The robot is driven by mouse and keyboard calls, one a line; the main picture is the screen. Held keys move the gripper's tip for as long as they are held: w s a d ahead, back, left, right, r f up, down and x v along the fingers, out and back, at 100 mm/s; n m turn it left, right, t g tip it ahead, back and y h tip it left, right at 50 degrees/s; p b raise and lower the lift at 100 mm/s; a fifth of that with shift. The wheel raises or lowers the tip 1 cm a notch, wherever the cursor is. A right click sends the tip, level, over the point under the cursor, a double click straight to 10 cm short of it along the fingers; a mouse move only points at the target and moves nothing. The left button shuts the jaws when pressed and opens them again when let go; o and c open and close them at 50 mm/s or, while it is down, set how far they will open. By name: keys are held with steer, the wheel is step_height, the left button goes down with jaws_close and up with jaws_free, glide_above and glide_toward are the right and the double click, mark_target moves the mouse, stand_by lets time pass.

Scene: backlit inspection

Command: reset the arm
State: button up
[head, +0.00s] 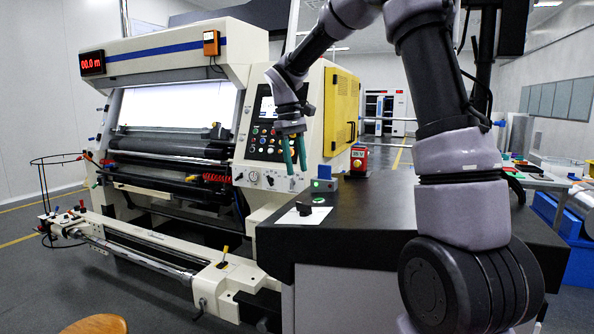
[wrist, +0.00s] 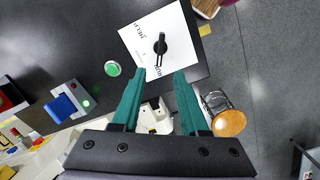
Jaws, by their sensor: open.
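My gripper (head: 294,152) hangs from my raised arm in the head view, its green fingers pointing down in front of the machine's control panel. In the wrist view my gripper (wrist: 160,84) has its two teal fingers apart, with nothing between them. Beyond the fingertips lies the dark tabletop (wrist: 85,35), with a white card bearing a black rotary knob (wrist: 161,46). The knob also shows in the head view (head: 304,208), below and apart from the gripper.
A large inspection machine (head: 175,60) with a control panel (head: 268,140) stands behind the gripper. On the dark table (head: 375,215) are a green button (head: 319,200), a box with a green light (head: 323,184) and a red-yellow device (head: 359,160). A wooden stool (wrist: 229,122) stands on the floor.

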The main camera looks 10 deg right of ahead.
steer(key=s+d+r+m+t+y, duration=0.1)
steer(key=s+d+r+m+t, duration=0.1)
steer(key=s, duration=0.6)
steer(key=s+d+r+m+t+y, duration=0.1)
steer(key=s+d+r+m+t, duration=0.2)
steer(key=s, duration=0.4)
steer(key=s+d+r+m+t+y, duration=0.1)
steer(key=s+d+r+m+t, duration=0.1)
steer(key=s, duration=0.6)
steer(key=shift+s+d+r+m+t, duration=0.3)
steer(key=shift+r+m+t, duration=0.35)
steer(key=shift+m, duration=0.45)
